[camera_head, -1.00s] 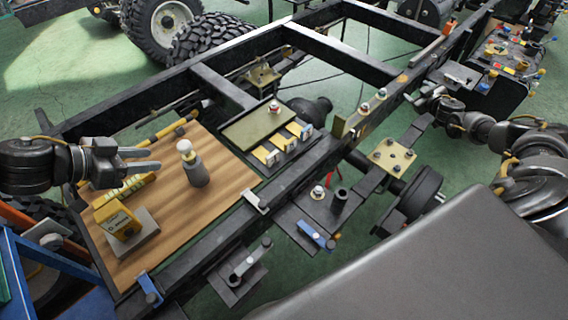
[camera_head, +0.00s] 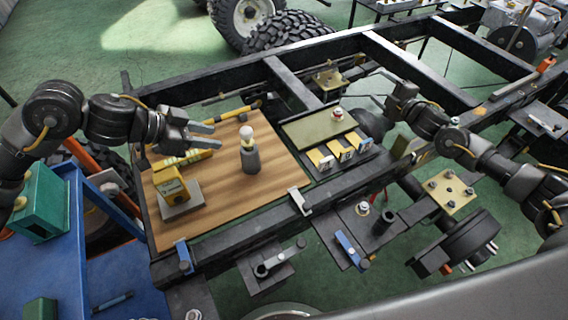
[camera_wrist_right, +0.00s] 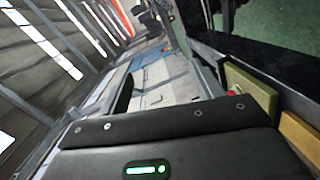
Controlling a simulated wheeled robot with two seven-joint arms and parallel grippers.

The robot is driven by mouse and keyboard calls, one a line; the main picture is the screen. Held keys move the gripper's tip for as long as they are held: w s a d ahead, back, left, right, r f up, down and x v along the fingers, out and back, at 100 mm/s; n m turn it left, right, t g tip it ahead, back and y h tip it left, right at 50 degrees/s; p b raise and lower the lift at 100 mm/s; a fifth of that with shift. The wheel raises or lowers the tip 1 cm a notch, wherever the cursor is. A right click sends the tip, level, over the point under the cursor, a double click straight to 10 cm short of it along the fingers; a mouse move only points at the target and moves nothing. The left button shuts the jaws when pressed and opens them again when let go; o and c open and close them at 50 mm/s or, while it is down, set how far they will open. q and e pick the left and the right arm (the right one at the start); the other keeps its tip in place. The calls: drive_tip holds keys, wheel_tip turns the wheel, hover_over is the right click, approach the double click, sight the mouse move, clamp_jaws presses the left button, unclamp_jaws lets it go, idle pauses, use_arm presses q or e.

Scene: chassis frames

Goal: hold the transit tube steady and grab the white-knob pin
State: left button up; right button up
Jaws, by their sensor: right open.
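The transit tube (camera_head: 250,158) is a short dark grey cylinder standing upright on the wooden board. The white-knob pin (camera_head: 246,134) stands in its top, with a pale yellowish part under the round white knob. My left gripper (camera_head: 214,135) is open, its two fingers pointing right toward the tube from the left, apart from it and empty. My right gripper (camera_head: 374,84) is open over the chassis frame, right of and beyond the tube, well apart from it. The right wrist view shows neither tube nor pin.
The wooden board (camera_head: 222,218) also bears a yellow device on a grey plate (camera_head: 178,200) and a yellow rail (camera_head: 186,158). An olive plate (camera_head: 318,128) and several yellow-and-white blocks lie to its right. Black frame beams (camera_head: 240,228) border the board.

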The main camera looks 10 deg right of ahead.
sight(258, 161)
drive_tip(key=s+a+r+n+g+y, duration=0.1)
drive_tip(key=s+a+n+g+y, duration=0.15)
drive_tip(key=s+a+n, duration=0.65)
drive_tip(key=s+a+r+n+g+y, duration=0.3)
drive_tip(key=a+n, duration=0.7)
drive_tip(key=a, duration=0.9)
drive_tip(key=s+a+f+n, duration=0.2)
drive_tip(key=f, duration=0.1)
drive_tip(key=s+a+f+n+g, duration=0.1)
drive_tip(key=s+a+f+n, duration=0.1)
drive_tip(key=s+f+n, duration=0.1)
drive_tip(key=s+a+f+n, duration=0.2)
drive_tip(key=s+f+n, duration=0.1)
drive_tip(key=shift+a+g+y, duration=0.35)
drive_tip(key=shift+a, duration=0.05)
drive_tip(key=x, duration=1.1)
drive_tip(key=shift+d, duration=0.1)
drive_tip(key=shift+c, duration=0.4)
drive_tip(key=c, duration=1.1)
drive_tip(key=shift+o, duration=0.2)
